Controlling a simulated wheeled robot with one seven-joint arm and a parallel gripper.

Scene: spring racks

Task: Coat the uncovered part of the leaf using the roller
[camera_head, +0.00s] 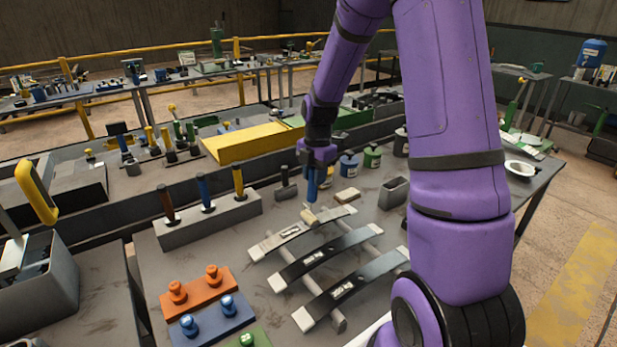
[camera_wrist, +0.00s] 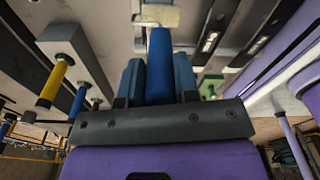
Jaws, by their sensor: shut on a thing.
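My gripper (camera_head: 319,165) is shut on the blue handle of the roller (camera_head: 312,185), which hangs down with its cream head at the far leaf (camera_head: 272,243). I cannot tell whether the head touches that leaf. The middle leaf (camera_head: 350,241) and the near leaf (camera_head: 372,272) are dark with pale ends. All lie across two grey bars. In the wrist view, the roller's handle (camera_wrist: 159,60) stands between my gripper's fingers (camera_wrist: 158,80), its cream head (camera_wrist: 158,14) beyond them.
A grey block (camera_head: 210,221) with brown, blue and yellow handles stands left of the leaves. Orange (camera_head: 200,292) and blue (camera_head: 212,320) plates with knobs lie at front left. A beige block (camera_head: 347,197), a grey box (camera_head: 394,193) and several cans (camera_head: 372,156) stand behind the leaves.

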